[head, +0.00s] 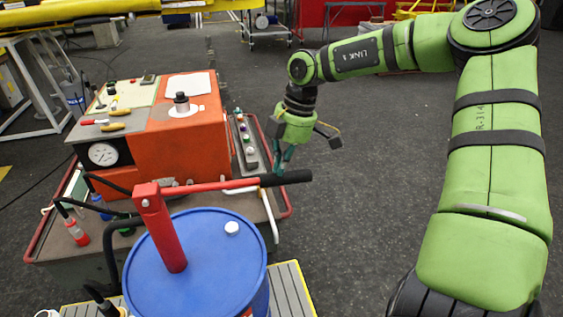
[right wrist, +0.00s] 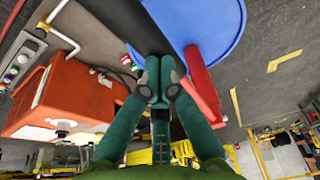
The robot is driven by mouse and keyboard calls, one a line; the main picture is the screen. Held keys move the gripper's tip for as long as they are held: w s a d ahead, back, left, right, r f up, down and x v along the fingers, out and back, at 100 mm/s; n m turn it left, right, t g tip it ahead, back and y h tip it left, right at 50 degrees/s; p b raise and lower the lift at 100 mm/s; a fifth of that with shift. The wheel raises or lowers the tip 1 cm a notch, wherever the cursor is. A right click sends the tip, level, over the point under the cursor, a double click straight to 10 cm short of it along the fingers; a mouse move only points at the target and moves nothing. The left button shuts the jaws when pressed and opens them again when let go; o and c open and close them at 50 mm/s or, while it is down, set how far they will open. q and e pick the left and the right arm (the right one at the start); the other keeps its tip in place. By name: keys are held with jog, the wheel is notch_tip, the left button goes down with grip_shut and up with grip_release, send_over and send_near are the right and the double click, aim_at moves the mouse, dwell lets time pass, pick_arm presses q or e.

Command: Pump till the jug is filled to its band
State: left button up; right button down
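The blue drum (head: 215,270) stands at the front with a red hand pump post (head: 163,230) on its lid. The pump lever (head: 215,186) is nearly level, pointing right, and ends in a black grip (head: 287,178). My right gripper (head: 284,163) is just above the grip, pointing down. In the right wrist view its teal fingertips (right wrist: 159,80) are together in front of the black grip (right wrist: 130,22); nothing shows between them, and I cannot tell if they touch it. The drum (right wrist: 205,20) lies beyond. I cannot make out the jug or its band. My left gripper is not in view.
An orange machine (head: 185,135) on a cart (head: 75,248) stands behind the drum, with a gauge (head: 103,154) and loose tools on top. A red bottle (head: 76,232) stands on the cart at left. A striped-edged platform (head: 290,290) lies under the drum. The floor right of the cart is clear.

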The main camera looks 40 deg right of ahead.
jog(key=b+x, duration=0.1)
jog(key=x, duration=0.2)
jog(key=shift+s+d+b, duration=0.25)
jog(key=shift+d+b, duration=0.05)
jog(key=shift+b, duration=0.1)
jog(key=w+a+p+v, duration=0.1)
jog(key=a+p+v, duration=0.1)
jog(key=p+v, duration=0.4)
jog(key=w+a+r+p+v, duration=0.1)
jog(key=a+p+v, duration=0.1)
jog(key=p+v, duration=0.5)
jog(key=v, duration=0.6)
jog(key=shift+w+r, duration=0.2)
jog(key=shift+r, duration=0.25)
jog(key=shift+d, duration=0.1)
